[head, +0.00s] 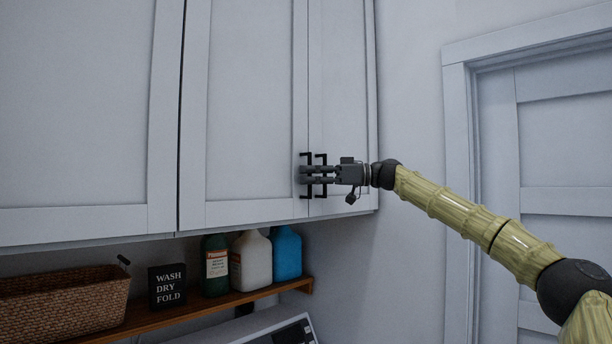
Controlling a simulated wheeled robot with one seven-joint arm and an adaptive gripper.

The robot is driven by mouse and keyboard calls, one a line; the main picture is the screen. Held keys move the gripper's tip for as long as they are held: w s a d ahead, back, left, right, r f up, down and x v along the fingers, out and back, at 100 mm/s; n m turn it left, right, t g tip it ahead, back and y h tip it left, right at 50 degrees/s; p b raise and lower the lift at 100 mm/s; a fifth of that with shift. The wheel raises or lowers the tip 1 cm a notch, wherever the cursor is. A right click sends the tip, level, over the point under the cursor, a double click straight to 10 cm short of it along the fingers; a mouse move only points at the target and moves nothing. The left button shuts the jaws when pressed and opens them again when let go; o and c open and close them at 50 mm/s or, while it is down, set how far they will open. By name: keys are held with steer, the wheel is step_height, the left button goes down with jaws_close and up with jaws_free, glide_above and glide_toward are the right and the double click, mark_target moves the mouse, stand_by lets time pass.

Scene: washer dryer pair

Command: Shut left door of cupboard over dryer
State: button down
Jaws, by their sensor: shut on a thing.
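The cupboard's left door (250,110) is a pale panelled door with a black bar handle (304,155) at its lower right. It looks flush or nearly flush with the narrower-looking right door (340,90), which has its own black handle (322,156). I cannot tell if a small gap is left. My gripper (304,174) comes in from the right, its fingers crossing in front of the right door's handle. Its fingertips are shut on the left door's handle and hide the middle of it.
Another cupboard door (75,100) is at left. Below, a wooden shelf (190,320) holds a wicker basket (60,305), a black sign (167,287) and several bottles (250,262). A white appliance (265,328) shows at the bottom. A door (560,150) stands at right.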

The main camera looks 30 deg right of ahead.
steer(key=shift+r, duration=0.2)
steer(key=c, duration=1.9)
jaws_free()
steer(key=shift+w, duration=0.1)
steer(key=shift+o, duration=0.2)
steer(key=shift+w+f, duration=0.1)
steer(key=shift+f, duration=0.1)
steer(key=v, duration=1.2)
steer(key=shift+d, duration=0.25)
steer(key=shift+a+r, duration=0.15)
steer(key=shift+a, duration=0.1)
